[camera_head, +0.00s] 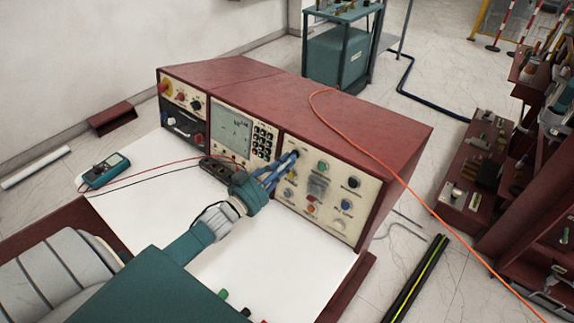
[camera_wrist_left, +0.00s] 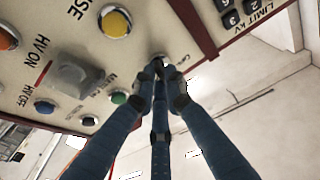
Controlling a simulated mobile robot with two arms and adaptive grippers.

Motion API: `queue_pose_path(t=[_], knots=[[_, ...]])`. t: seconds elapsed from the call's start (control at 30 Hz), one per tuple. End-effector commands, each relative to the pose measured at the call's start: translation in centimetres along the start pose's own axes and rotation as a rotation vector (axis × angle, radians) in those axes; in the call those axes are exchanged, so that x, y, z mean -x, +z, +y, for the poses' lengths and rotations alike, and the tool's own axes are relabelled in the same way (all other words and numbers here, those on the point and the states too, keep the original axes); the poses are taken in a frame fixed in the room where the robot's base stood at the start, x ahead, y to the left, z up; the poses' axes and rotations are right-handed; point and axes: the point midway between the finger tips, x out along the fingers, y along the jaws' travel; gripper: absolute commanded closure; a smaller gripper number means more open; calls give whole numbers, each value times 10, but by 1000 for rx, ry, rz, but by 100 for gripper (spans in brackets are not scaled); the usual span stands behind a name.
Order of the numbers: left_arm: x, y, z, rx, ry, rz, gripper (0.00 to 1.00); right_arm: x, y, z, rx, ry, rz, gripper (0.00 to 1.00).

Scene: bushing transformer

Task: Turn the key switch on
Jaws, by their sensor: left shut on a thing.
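The cream control panel (camera_head: 327,195) on the right part of the red console carries several coloured buttons and knobs. My left gripper (camera_head: 292,157) reaches to the panel's upper left corner, and its fingers hide the key switch in the head view. In the left wrist view, the fingers of my left gripper (camera_wrist_left: 160,72) close together on the key switch (camera_wrist_left: 158,58), a small metal piece on the panel. The fingers cover most of it, so its turned angle cannot be told. My right gripper is out of view.
A green button (camera_head: 323,166) and a dark knob (camera_head: 354,182) sit near the fingers. A meter screen (camera_head: 233,130) is left of the panel. A multimeter (camera_head: 106,171) with leads lies on the white table top (camera_head: 150,215). An orange cable (camera_head: 372,150) crosses the console.

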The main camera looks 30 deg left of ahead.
Motion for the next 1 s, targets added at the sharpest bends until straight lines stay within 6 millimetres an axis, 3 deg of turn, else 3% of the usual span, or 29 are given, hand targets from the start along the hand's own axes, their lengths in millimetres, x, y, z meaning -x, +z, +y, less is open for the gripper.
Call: queue_pose_path(t=[0.5, 1.0], knots=[[1, 2, -4, -426, 146, -4, 100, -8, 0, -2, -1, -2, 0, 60], [1, 3, -5, -598, 206, -4, 100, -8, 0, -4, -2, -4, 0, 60]])
